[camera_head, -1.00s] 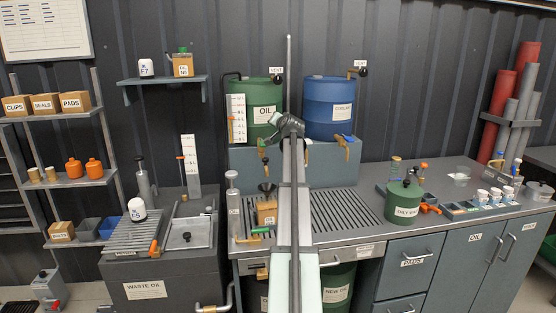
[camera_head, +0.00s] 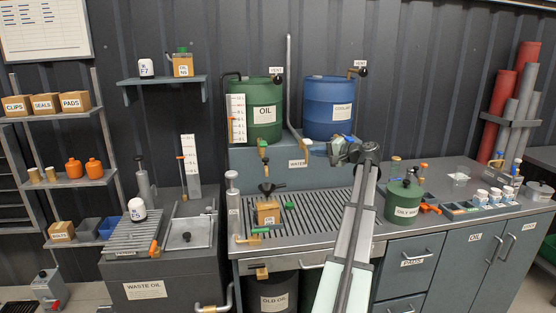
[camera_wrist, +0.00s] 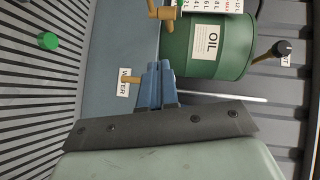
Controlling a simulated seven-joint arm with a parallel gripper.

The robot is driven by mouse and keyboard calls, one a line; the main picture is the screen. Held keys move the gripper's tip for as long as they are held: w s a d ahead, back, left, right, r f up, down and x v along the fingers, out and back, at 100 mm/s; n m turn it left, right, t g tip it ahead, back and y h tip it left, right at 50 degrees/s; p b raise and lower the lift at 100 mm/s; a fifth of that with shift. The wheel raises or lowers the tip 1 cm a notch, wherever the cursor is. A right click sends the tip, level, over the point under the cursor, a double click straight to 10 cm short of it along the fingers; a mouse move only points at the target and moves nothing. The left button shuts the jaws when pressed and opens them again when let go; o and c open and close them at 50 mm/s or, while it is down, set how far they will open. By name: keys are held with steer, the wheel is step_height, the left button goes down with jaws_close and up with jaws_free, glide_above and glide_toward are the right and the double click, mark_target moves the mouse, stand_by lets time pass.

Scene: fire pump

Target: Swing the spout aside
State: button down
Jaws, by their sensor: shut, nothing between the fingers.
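A thin grey pipe (camera_head: 290,85) stands upright between the green oil drum and the blue coolant drum and bends near its foot above the WATER label (camera_head: 298,163). It may be the spout; I cannot be sure. It also shows in the wrist view as a light rod (camera_wrist: 225,96) running right from behind my gripper. My gripper (camera_head: 332,152) is shut and empty, just right of the pipe's foot in the head view. In the wrist view its blue fingers (camera_wrist: 157,70) lie beside the WATER label (camera_wrist: 123,82). Whether they touch the pipe is hidden.
The oil drum (camera_head: 263,112) has a brass tap (camera_head: 263,150) left of the pipe. The coolant drum (camera_head: 328,105) is behind my gripper. A jug with a funnel (camera_head: 268,213) and a green knob (camera_head: 289,205) are on the slatted bench (camera_head: 325,212). A green can (camera_head: 402,203) stands to the right.

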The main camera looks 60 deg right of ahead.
steer(key=shift+s+a+f+n+t+y, duration=0.15)
steer(key=shift+a+n+y, duration=0.35)
steer(key=shift+a+y, duration=0.45)
steer(key=shift+s+a+f+n+t+y, duration=0.15)
steer(key=shift+a+n+y, duration=0.5)
steer(key=shift+a, duration=0.5)
steer(key=shift+w, duration=0.2)
glide_toward(264, 161)
steer(key=w+d, duration=0.4)
steer(key=d, duration=0.1)
steer(key=shift+w+a+f+m, duration=0.1)
steer(key=shift+w+a+m, duration=0.05)
steer(key=shift+w+a, duration=0.5)
steer(key=shift+w+a+f+m, duration=0.1)
steer(key=shift+w+a, duration=0.3)
steer(key=shift+a, duration=0.35)
steer(key=shift+a, duration=0.1)
